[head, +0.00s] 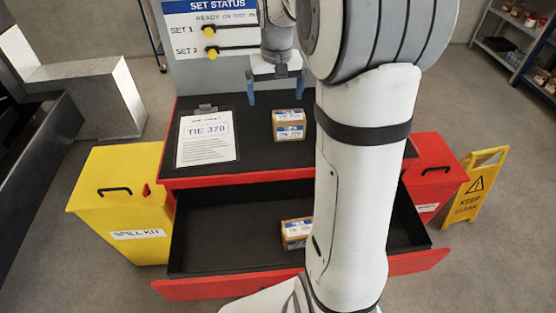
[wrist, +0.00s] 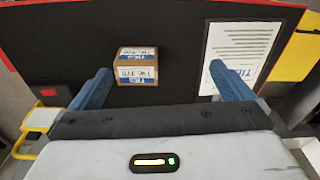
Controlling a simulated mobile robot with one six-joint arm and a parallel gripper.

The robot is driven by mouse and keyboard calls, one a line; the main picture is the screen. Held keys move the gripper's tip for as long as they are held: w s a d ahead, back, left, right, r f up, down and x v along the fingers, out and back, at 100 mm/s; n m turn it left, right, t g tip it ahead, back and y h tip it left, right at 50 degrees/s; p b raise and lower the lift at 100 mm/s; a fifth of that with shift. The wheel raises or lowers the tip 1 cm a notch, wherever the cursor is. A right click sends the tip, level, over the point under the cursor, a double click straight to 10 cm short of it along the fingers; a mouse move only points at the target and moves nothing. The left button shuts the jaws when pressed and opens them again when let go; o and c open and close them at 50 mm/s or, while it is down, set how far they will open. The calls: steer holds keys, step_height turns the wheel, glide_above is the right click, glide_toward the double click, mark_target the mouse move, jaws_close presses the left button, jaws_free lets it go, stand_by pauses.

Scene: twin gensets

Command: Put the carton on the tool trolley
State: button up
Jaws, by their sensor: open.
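A brown carton (head: 289,125) with white-and-blue labels sits on the black top of the red tool trolley (head: 250,160). It also shows in the wrist view (wrist: 136,68), between the lines of the two fingers and closer to the left one. A second, similar carton (head: 296,233) lies in the trolley's open drawer (head: 225,245), partly hidden by my arm. My gripper (head: 276,98) is open and empty above the back of the trolley top, its blue fingers pointing down. In the wrist view my gripper (wrist: 160,70) appears apart from the carton.
A clipboard (head: 206,138) lies on the trolley top, left of the carton. A status board (head: 210,30) stands behind. A yellow spill-kit bin (head: 125,200) is at left; a red bin (head: 437,170) and yellow floor sign (head: 475,187) are at right. The drawer juts out in front.

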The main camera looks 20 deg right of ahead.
steer(key=s+a+n+t, duration=0.1)
steer(key=s+a, duration=0.3)
steer(key=s, duration=0.7)
steer(key=s+a+n+t, duration=0.1)
steer(key=s+a, duration=0.3)
steer(key=s, duration=0.7)
steer(key=shift+s+a+f, duration=0.25)
steer(key=shift+s+a, duration=0.15)
